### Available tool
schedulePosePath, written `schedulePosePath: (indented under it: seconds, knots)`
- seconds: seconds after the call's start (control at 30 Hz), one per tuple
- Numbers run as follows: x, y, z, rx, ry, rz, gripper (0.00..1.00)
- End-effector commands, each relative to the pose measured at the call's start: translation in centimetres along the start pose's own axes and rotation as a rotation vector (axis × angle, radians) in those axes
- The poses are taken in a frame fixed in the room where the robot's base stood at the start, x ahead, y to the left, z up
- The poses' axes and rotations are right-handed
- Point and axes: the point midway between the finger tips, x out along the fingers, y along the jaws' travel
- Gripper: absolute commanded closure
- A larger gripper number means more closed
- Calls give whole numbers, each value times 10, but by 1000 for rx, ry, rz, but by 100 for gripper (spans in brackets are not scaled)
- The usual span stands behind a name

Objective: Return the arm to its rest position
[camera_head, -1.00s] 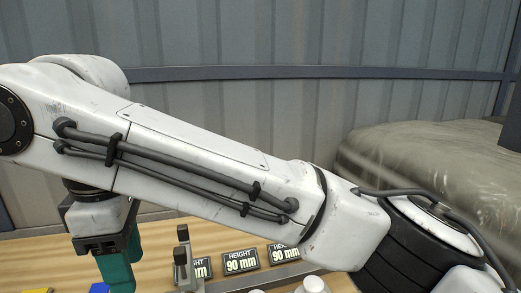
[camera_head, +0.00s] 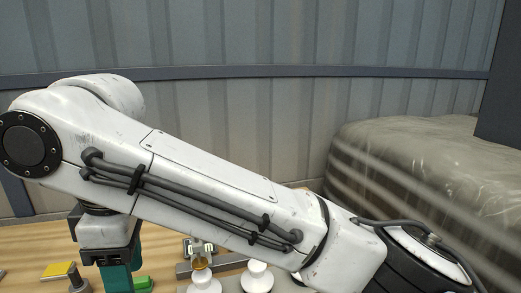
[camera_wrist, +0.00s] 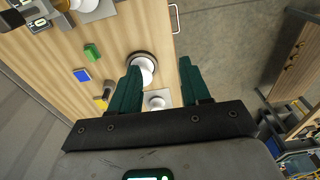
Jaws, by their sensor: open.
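My white arm crosses the head view from the upper left to the lower right. My gripper (camera_head: 118,278) hangs at its left end over the wooden table (camera_head: 30,242), with teal fingers partly cut off by the frame's bottom. In the wrist view my gripper (camera_wrist: 159,66) has its two teal fingers apart, with nothing held. A white rounded piece on a dark round base (camera_wrist: 143,68) stands on the table below, partly behind the left finger.
White insulator pieces (camera_head: 257,278) stand near the bottom centre of the head view. A yellow block (camera_head: 57,270) lies at left. The wrist view shows a green block (camera_wrist: 92,52), a blue block (camera_wrist: 81,74) and open floor (camera_wrist: 230,50). A wrapped bulk (camera_head: 430,170) stands at right.

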Motion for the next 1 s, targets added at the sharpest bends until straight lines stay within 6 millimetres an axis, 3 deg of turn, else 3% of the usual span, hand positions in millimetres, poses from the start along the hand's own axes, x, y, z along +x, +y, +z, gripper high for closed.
schedulePosePath:
  seconds: [0.37,0.57,0.77,1.0]
  knots:
    - [41,4,4,91,176,-6,53]
    - [81,8,22,243,338,-7,53]
    - [127,10,60,469,475,2,53]
    - [196,-9,130,804,557,16,53]
